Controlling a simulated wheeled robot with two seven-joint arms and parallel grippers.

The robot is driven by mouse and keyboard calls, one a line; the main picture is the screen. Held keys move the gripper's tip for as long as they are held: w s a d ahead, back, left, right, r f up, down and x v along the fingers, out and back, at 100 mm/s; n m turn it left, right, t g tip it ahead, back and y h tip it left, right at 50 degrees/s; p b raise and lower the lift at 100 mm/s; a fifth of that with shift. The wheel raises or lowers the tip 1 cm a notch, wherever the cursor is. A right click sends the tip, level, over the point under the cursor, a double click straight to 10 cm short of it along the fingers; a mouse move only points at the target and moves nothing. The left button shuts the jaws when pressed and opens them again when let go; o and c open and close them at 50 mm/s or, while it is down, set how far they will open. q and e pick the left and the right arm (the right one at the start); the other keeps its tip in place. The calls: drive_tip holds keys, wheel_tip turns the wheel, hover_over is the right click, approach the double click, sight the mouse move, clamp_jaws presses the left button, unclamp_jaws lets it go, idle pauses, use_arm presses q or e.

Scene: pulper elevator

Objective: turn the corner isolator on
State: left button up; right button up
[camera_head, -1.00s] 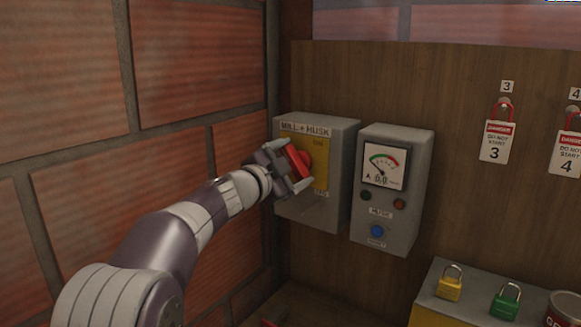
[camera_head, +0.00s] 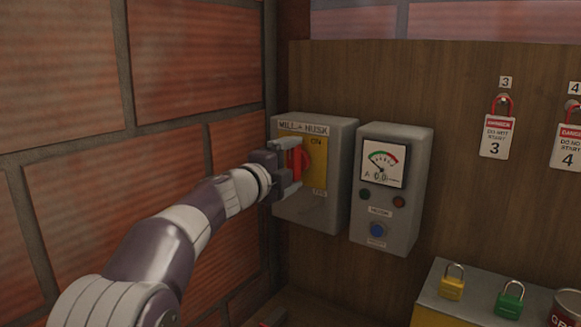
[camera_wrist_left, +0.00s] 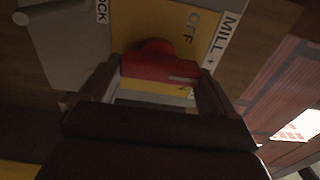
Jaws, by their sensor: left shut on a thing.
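The corner isolator is a grey box (camera_head: 340,150) labelled "MILL + HUSK", mounted on the wooden board beside the brick corner. It has a yellow plate (camera_head: 319,176) and a red rotary handle (camera_head: 305,160). My left gripper (camera_head: 292,162) is at the front of the box, shut on the red handle. In the head view the handle looks about upright. In the left wrist view the red handle (camera_wrist_left: 160,68) sits between the two fingers, with "OFF" lettering on the yellow plate (camera_wrist_left: 175,20) beyond it. Part of the handle is hidden by the fingers. My right gripper is not in view.
A grey meter box (camera_head: 414,205) with a dial, small lamps and a blue button stands close right of the isolator. Danger tags (camera_head: 497,136) hang farther right. Yellow (camera_head: 452,287) and green (camera_head: 509,304) padlocks rest on a ledge below. The brick wall (camera_head: 200,60) is close on the left.

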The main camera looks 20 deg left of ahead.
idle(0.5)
use_arm(q)
drive_tip(key=o, duration=0.8)
drive_tip(key=shift+s+a, duration=0.15)
drive_tip(key=shift+s, duration=0.2)
drive_tip(key=b+v, duration=0.2)
drive_tip(key=v, duration=1)
drive_tip(key=shift+w, duration=0.1)
